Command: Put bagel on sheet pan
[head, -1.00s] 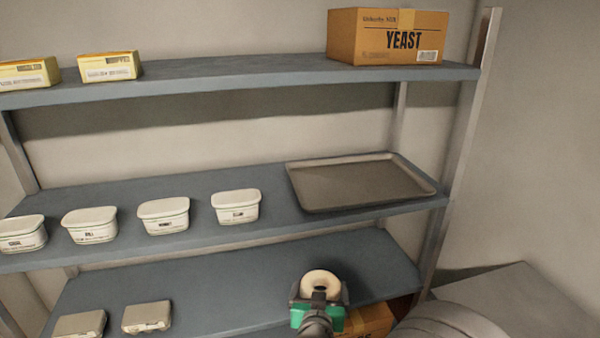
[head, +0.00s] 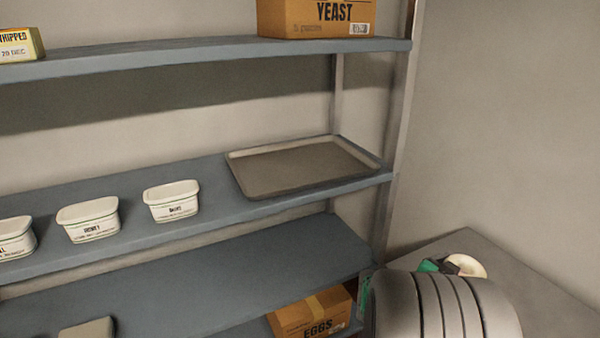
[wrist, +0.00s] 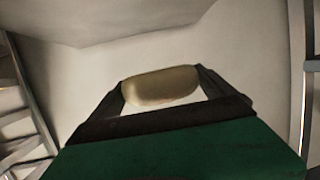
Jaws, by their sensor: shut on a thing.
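The bagel (wrist: 160,88) is held between the two dark fingers of my gripper (wrist: 162,84) in the wrist view, with bare wall behind it. In the head view the pale bagel (head: 467,265) shows at the lower right, beside the green and black gripper (head: 447,265), partly hidden by my arm. The sheet pan (head: 258,189) is grey, shallow and empty. It lies flat on the middle shelf near its right end. My gripper is to the right of the shelving, lower in the picture than the pan and apart from it.
White labelled tubs (head: 172,201) stand left of the pan on the middle shelf (head: 215,215). A YEAST box (head: 318,15) sits on the shelf above. An EGGS box (head: 312,313) sits low. A metal post (head: 397,130) stands right of the pan. A grey surface (head: 520,260) lies at the right.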

